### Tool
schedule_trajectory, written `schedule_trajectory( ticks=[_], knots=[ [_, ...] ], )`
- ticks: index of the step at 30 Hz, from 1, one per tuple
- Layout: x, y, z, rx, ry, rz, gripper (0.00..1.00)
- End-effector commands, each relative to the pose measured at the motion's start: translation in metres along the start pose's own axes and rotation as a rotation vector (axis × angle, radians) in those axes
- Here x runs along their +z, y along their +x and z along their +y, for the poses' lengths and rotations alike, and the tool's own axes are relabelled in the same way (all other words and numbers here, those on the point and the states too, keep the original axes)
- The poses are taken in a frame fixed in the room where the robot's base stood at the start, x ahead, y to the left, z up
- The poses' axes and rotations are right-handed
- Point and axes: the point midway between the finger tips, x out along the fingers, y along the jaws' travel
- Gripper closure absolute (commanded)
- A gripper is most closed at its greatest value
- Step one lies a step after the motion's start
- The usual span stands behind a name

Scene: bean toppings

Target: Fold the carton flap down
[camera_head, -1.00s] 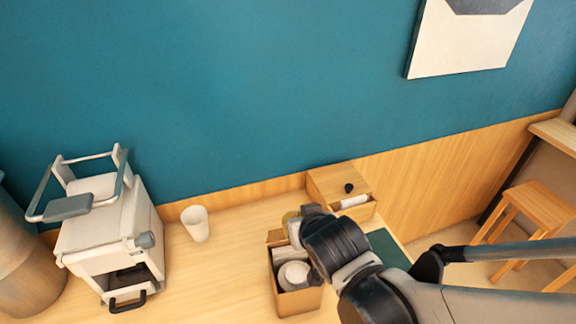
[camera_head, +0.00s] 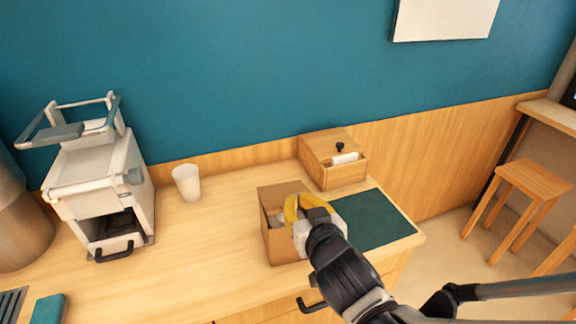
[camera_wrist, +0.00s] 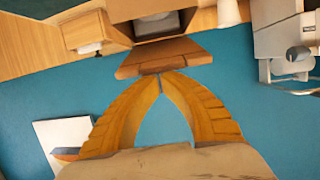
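The brown open-topped carton (camera_head: 281,249) stands on the counter in the head view. Its flap (camera_head: 280,193) stands raised at the back edge, and something whitish shows inside. In the wrist view the flap (camera_wrist: 165,57) is a brown trapezoid in front of the carton's dark opening (camera_wrist: 157,24). My gripper (camera_head: 291,207) has yellow fingers and is over the carton's right side. In the wrist view the fingertips (camera_wrist: 160,78) meet at the flap's near edge, with nothing seen between them. I cannot tell whether they touch the flap.
A wooden box (camera_head: 334,172) with a black knob stands behind the carton. A dark green mat (camera_head: 372,222) lies to the right. A white cup (camera_head: 187,183) and a white machine (camera_head: 101,185) stand left.

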Motion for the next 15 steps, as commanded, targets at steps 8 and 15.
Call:
schedule_trajectory(
  ticks=[8, 15],
  knots=[
    [0.041, 0.004, 0.001, 0.000, 0.001, -0.001, 1.00],
    [0.060, 0.004, 0.001, 0.000, 0.000, -0.001, 1.00]
  ],
)
